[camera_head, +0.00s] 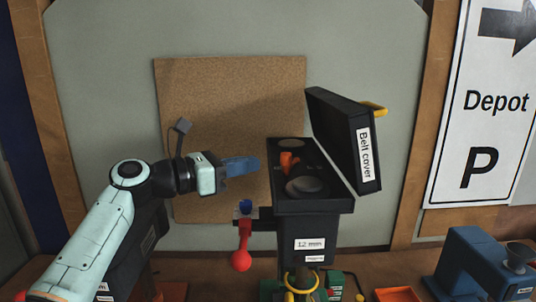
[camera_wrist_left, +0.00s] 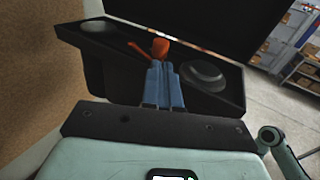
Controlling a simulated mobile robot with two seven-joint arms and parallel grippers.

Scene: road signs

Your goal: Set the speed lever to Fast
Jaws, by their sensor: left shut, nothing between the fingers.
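A dark machine (camera_head: 312,232) stands on the bench with its belt cover (camera_head: 338,138) swung up, showing two round dark pulleys (camera_head: 305,186). An orange-red part (camera_head: 288,161) stands between the pulleys; it also shows in the left wrist view (camera_wrist_left: 160,48) just beyond my fingertips. A red lever with a round knob (camera_head: 241,261) hangs down at the machine's left side. No Fast marking is readable, so I cannot tell which is the speed lever. My left gripper (camera_head: 256,163) is shut and empty, just left of the open top. My right gripper is not in view.
The raised cover has a yellow handle (camera_head: 374,108) and stands at the right of the open top. A blue machine (camera_head: 480,262) sits at the bench's right. A brown board (camera_head: 225,90) and a Depot sign (camera_head: 490,130) are behind.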

